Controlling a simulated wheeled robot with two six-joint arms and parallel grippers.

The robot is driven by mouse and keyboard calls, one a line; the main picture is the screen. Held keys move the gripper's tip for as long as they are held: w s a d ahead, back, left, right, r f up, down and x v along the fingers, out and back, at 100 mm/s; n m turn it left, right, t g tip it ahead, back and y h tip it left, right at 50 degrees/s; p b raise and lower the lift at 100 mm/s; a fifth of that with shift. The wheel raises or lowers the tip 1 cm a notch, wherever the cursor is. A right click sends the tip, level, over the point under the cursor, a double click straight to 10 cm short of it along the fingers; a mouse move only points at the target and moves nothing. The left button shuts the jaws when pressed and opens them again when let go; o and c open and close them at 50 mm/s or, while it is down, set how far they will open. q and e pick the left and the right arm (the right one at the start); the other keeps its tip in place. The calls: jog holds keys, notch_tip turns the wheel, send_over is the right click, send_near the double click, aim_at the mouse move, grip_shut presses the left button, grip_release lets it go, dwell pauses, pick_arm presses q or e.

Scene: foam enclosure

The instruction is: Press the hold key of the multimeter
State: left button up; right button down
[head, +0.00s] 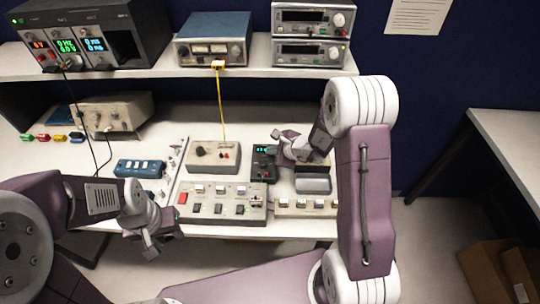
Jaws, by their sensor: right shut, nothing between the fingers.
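The multimeter (264,164) is a dark handheld box with a lit green display. It lies on the workbench, right of a beige box with a yellow cable. My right gripper (279,147) is shut and empty, at the right side of the multimeter. Whether it touches the meter cannot be told. The meter's keys are too small to make out, and the hold key cannot be picked out. My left gripper (152,246) is low at the left, in front of the bench edge, away from the multimeter. Its jaw opening is unclear.
A beige switch panel (222,207) stands in front of the multimeter, with a smaller panel (305,211) to its right. The beige box (213,157) is left of the meter. A blue box (140,168) lies further left. Instruments fill the shelf (160,73) above.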

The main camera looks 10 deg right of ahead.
jog(key=shift+f+b, duration=0.25)
jog(key=shift+b, duration=0.15)
jog(key=shift+r, duration=0.1)
dwell(0.5)
jog(key=shift+r+p, duration=0.35)
jog(key=shift+r, duration=0.35)
notch_tip(320, 180, up, 5)
jog(key=p, duration=0.3)
dwell(0.3)
dwell(0.4)
